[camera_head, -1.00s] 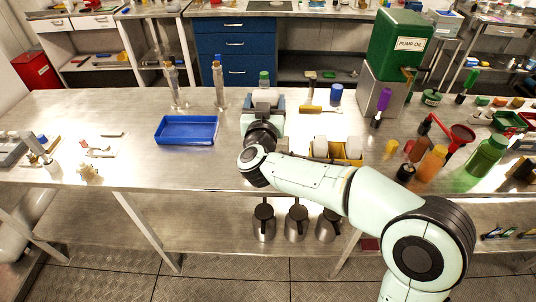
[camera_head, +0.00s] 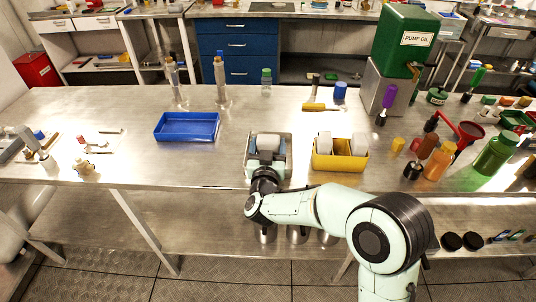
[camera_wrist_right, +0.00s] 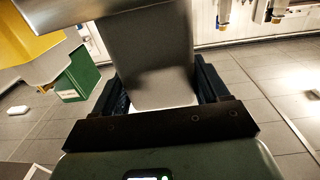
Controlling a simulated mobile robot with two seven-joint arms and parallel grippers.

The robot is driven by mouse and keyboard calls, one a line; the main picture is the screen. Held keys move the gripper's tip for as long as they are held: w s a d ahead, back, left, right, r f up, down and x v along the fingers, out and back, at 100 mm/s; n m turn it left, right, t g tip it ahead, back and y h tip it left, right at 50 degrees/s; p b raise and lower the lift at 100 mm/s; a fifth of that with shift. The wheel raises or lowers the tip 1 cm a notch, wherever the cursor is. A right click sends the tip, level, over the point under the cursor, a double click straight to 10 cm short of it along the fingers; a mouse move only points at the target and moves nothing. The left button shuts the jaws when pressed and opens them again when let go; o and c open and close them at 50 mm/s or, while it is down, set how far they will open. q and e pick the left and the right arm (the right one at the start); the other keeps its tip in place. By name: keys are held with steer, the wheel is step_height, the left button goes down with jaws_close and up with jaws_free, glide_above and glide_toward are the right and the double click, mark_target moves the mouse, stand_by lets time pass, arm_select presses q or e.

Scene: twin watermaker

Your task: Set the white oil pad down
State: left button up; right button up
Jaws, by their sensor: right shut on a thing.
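My right gripper (camera_head: 267,146) is shut on the white oil pad (camera_head: 266,142), left of the yellow bin and near the bench's front edge. In the right wrist view, the pad (camera_wrist_right: 150,60) is a pale block between the two dark fingers, grey in shadow. Its lower part is hidden behind the gripper. Whether it touches the bench top is hard to tell. The yellow bin (camera_head: 338,164) holds two similar white blocks, the left one (camera_head: 324,146) and the right one (camera_head: 360,144). My left gripper is not in view.
A blue tray (camera_head: 188,138) lies to the left. Behind stand a green-capped bottle (camera_head: 266,82) and a yellow-handled tool (camera_head: 320,107). To the right are an orange bottle (camera_head: 438,162) and a green bottle (camera_head: 495,154). The bench between tray and gripper is clear.

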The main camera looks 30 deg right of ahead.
steer(key=shift+f, duration=1.45)
steer(key=shift+f+b, duration=0.1)
steer(key=shift+b, duration=0.2)
steer(key=o, duration=0.9)
